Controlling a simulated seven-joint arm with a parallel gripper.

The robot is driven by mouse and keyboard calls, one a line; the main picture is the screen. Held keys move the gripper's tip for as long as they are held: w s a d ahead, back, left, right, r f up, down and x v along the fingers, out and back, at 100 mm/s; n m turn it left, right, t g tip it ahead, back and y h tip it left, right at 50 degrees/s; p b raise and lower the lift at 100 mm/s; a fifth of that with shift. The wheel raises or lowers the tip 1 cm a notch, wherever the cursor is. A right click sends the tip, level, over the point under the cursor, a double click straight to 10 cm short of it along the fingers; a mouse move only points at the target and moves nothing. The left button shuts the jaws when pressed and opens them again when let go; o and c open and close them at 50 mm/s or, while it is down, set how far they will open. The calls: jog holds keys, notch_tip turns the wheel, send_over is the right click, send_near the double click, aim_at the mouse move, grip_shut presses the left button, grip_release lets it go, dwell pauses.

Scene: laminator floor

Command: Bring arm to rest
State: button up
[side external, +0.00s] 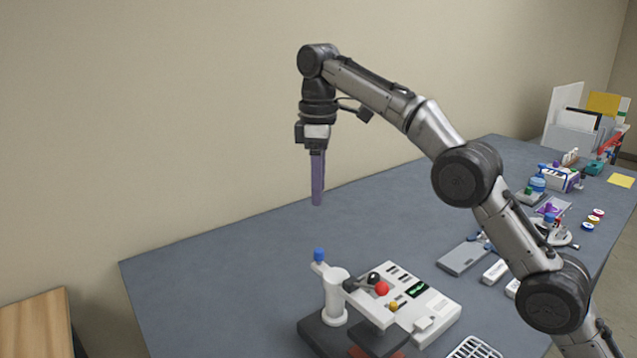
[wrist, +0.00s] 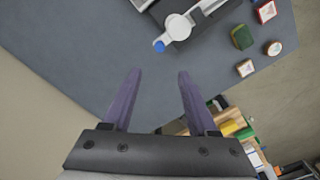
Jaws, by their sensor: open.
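My gripper (side external: 317,203) hangs pointing down in the side external view, high above the far left part of the grey-blue table (side external: 215,270). In the wrist view my gripper (wrist: 158,80) shows two purple fingers spread apart with nothing between them. The white laminator machine (side external: 425,302) stands on the table below and to the right of my gripper. It has a round post with a blue cap, a red knob and a small green display. Part of it also shows at the top of the wrist view (wrist: 180,27), apart from my fingers.
A grey flat case (side external: 461,257) lies behind the machine. Stationery and a paper holder (side external: 575,135) crowd the table's far right. In the wrist view, green (wrist: 242,37) and red (wrist: 266,11) blocks sit near the table edge. The table's left part is clear. A wooden surface (side external: 35,325) stands at lower left.

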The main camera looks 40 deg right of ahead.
jog(key=shift+r, duration=0.1)
dwell(0.4)
jog(key=s+d+r+m+t, duration=0.15)
jog(key=s+d+r, duration=0.35)
jog(key=s+r, duration=0.9)
jog(key=s+d+f+m+t, duration=0.2)
jog(key=s+d, duration=0.1)
jog(key=s, duration=0.8)
jog(key=s+f+m, duration=0.2)
jog(key=s+f, duration=0.2)
jog(key=f, duration=0.2)
jog(key=s+f+m+t, duration=0.1)
jog(key=s+f, duration=0.2)
jog(key=f, duration=0.4)
jog(key=s+d+f+m+t, duration=0.1)
jog(key=s+f+m, duration=0.1)
jog(key=s+f, duration=0.2)
notch_tip(320, 180, down, 4)
jog(key=shift+s+r+m, duration=0.25)
jog(key=shift+s+m, duration=0.1)
